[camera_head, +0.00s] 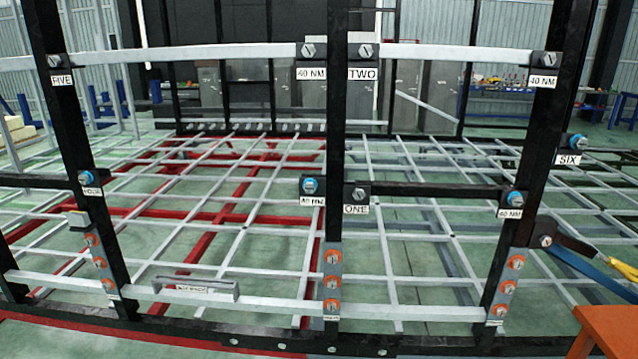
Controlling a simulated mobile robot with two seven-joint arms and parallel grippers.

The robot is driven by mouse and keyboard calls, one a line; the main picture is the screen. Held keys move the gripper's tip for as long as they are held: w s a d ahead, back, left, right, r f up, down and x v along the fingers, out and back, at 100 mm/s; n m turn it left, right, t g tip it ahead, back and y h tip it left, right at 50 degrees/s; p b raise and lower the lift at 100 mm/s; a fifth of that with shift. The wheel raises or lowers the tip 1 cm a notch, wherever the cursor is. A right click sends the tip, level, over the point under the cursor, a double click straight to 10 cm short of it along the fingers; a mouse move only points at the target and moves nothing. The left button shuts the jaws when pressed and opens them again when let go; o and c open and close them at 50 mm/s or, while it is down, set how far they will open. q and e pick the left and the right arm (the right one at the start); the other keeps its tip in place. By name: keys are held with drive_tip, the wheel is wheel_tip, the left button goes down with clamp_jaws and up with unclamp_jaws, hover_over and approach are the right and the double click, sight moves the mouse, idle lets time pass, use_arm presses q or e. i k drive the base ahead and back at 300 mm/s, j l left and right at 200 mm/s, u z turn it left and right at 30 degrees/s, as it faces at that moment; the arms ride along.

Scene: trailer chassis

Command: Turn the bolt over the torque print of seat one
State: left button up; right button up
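A dark bar (436,190) runs between the middle and right black posts. At its left end a grey bolt (360,193) sits over a label reading ONE (355,209). At its right end a blue-ringed bolt (515,198) sits over a 40 NM print (510,213). Another blue-ringed bolt (309,185) sits left of the middle post, over another 40 NM print (313,201). I cannot tell from the frame whether any bolt is tight. Neither of my grippers shows.
Above, a light bar labelled TWO (363,73) spans the same posts. Orange-ringed bolts (332,283) line the lower plates. A grey handle (194,289) sits at lower left. A yellow-and-blue tool-like object (612,262) and an orange surface (606,328) are at right.

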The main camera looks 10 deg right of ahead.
sight(514, 198)
drive_tip(key=z, duration=1.45)
